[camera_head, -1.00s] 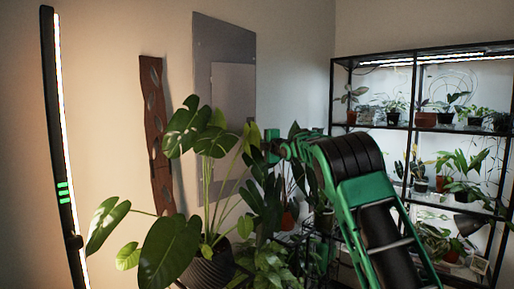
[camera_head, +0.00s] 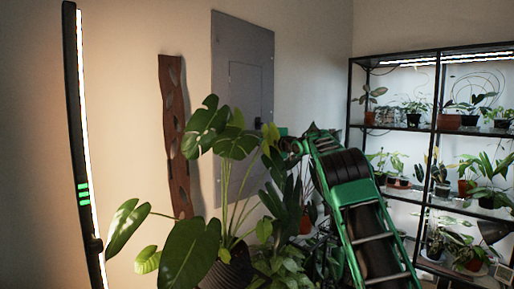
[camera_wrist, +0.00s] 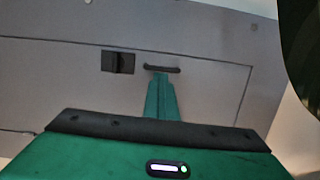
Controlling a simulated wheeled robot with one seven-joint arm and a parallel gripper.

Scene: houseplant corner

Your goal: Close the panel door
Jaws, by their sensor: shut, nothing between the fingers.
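The grey panel (camera_head: 243,45) is mounted on the wall behind the plants. Its inner door (camera_head: 246,85) looks flush with the frame in the head view, with only a thin outline around it. The wrist view shows the door face (camera_wrist: 210,85) close up, with a thin seam along its edges and a black latch (camera_wrist: 118,62). My gripper (camera_wrist: 162,70) is shut and empty, its dark tips close to the door face beside the latch. I cannot tell whether they touch it. In the head view my gripper (camera_head: 282,132) is partly hidden by leaves near the panel's right edge.
A large leafy potted plant (camera_head: 226,255) stands in front of the panel's lower part. A brown wooden strip (camera_head: 175,130) hangs on the wall left of it. A light bar (camera_head: 78,120) stands at far left. A black plant shelf (camera_head: 435,132) fills the right.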

